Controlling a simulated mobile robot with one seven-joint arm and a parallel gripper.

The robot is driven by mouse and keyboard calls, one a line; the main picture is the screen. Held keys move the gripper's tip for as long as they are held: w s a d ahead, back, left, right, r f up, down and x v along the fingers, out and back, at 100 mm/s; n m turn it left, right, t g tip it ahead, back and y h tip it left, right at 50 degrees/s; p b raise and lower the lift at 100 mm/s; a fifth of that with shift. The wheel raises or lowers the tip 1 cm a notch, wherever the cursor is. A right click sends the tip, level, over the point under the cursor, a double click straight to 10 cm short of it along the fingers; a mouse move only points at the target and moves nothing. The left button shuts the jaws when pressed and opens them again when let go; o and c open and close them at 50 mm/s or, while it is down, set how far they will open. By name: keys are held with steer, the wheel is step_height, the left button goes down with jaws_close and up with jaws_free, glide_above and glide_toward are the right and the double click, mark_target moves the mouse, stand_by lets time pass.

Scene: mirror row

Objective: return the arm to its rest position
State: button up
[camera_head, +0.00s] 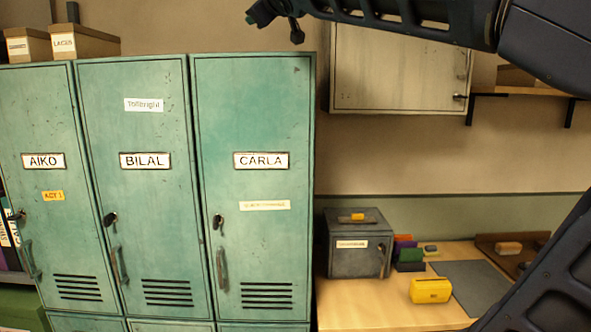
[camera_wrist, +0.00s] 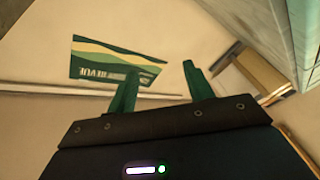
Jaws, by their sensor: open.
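Teal lockers AIKO (camera_head: 45,200), BILAL (camera_head: 140,220) and CARLA stand shut at the left. A wall cabinet (camera_head: 395,75) hangs behind my arm. The desk (camera_head: 370,312) at the right bears a grey box (camera_head: 350,262) and a yellow case (camera_head: 430,291).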

steer(key=s+d+r+m+t+h, duration=0.15)
steer(key=d+h, duration=0.25)
steer(key=d, duration=1.1)
steer(key=s+d+r+m+t+h, duration=0.1)
steer(key=d+r+m+t+h, duration=0.3)
steer(key=d, duration=1)
steer(key=w+d+f+m+g+h, duration=0.15)
steer(key=d+f+g, duration=0.3)
steer(key=f, duration=1.25)
steer(key=d+f+m+g+h, duration=0.1)
steer(key=d+f+m+g, duration=0.35)
steer(key=f, duration=1.25)
steer(key=s+a+f+m+g+y, duration=0.1)
steer(key=s+f+g, duration=0.3)
steer(key=f, duration=0.8)
steer(key=s+a+f+m+g+y, duration=0.1)
steer(key=s+f+g, duration=0.4)
steer(key=f, duration=0.8)
steer(key=shift+s, duration=1.1)
steer(key=shift+y, duration=0.25)
